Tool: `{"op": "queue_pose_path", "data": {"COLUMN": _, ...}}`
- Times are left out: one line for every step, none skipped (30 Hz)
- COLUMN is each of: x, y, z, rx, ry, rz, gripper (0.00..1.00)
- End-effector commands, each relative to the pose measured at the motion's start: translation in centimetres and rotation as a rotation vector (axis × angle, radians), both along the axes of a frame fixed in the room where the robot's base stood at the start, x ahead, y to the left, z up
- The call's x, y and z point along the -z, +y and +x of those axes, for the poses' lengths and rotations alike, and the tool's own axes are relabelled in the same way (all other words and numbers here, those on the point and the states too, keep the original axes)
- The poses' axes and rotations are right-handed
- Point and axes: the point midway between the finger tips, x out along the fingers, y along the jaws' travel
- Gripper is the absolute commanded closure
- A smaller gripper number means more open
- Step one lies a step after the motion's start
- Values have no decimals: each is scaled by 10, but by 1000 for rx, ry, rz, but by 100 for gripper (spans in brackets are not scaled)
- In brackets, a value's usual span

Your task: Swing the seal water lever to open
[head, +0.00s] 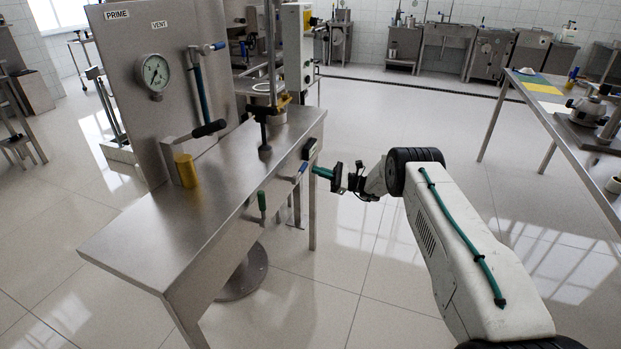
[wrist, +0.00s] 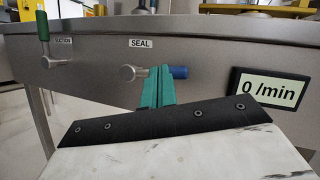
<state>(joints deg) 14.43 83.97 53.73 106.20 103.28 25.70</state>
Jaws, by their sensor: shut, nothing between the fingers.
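The seal water lever has a metal pivot (wrist: 128,73) on the bench's front panel, under the label SEAL. Its blue handle (wrist: 180,72) points right, so the lever lies about level. The blue handle also shows in the head view (head: 302,168). My gripper (wrist: 158,72) has teal fingers, shut together and empty. It also shows at the bench's front edge in the head view (head: 315,170). The fingertips overlap the lever just left of the blue handle and hide part of its arm. I cannot tell whether they touch it.
A green-handled lever (wrist: 43,25) stands upright left of the seal lever, by the SUCTION label. A display (wrist: 268,90) reading 0 /min sits to the right. The steel bench top (head: 190,205) carries a yellow cylinder (head: 186,170). The floor in front is clear.

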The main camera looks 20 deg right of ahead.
Motion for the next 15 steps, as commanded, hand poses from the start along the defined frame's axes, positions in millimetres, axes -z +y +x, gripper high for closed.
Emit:
{"op": "queue_pose_path", "data": {"x": 31, "y": -10, "z": -2, "rx": 31, "ry": 16, "rz": 49, "gripper": 100}}
{"op": "queue_pose_path", "data": {"x": 43, "y": -15, "z": -3, "rx": 49, "ry": 21, "rz": 77, "gripper": 100}}
{"op": "queue_pose_path", "data": {"x": 59, "y": -21, "z": -5, "rx": 69, "ry": 27, "rz": 112, "gripper": 100}}
{"op": "queue_pose_path", "data": {"x": 70, "y": -26, "z": -7, "rx": 84, "ry": 31, "rz": 136, "gripper": 100}}
{"op": "queue_pose_path", "data": {"x": 80, "y": -30, "z": -9, "rx": 99, "ry": 34, "rz": 158, "gripper": 100}}
{"op": "queue_pose_path", "data": {"x": 91, "y": -35, "z": -12, "rx": 116, "ry": 36, "rz": 184, "gripper": 100}}
{"op": "queue_pose_path", "data": {"x": 99, "y": -38, "z": -14, "rx": 126, "ry": 39, "rz": 201, "gripper": 100}}
{"op": "queue_pose_path", "data": {"x": 106, "y": -41, "z": -16, "rx": 136, "ry": 40, "rz": 215, "gripper": 100}}
{"op": "queue_pose_path", "data": {"x": 113, "y": -44, "z": -18, "rx": 147, "ry": 42, "rz": 232, "gripper": 100}}
{"op": "queue_pose_path", "data": {"x": 118, "y": -46, "z": -20, "rx": 154, "ry": 43, "rz": 242, "gripper": 100}}
{"op": "queue_pose_path", "data": {"x": 121, "y": -48, "z": -21, "rx": 158, "ry": 43, "rz": 249, "gripper": 100}}
{"op": "queue_pose_path", "data": {"x": 124, "y": -49, "z": -22, "rx": 164, "ry": 43, "rz": 258, "gripper": 100}}
{"op": "queue_pose_path", "data": {"x": 125, "y": -49, "z": -22, "rx": 166, "ry": 43, "rz": 262, "gripper": 100}}
{"op": "queue_pose_path", "data": {"x": 125, "y": -48, "z": -22, "rx": 167, "ry": 43, "rz": 265, "gripper": 100}}
{"op": "queue_pose_path", "data": {"x": 124, "y": -47, "z": -21, "rx": 169, "ry": 43, "rz": 266, "gripper": 100}}
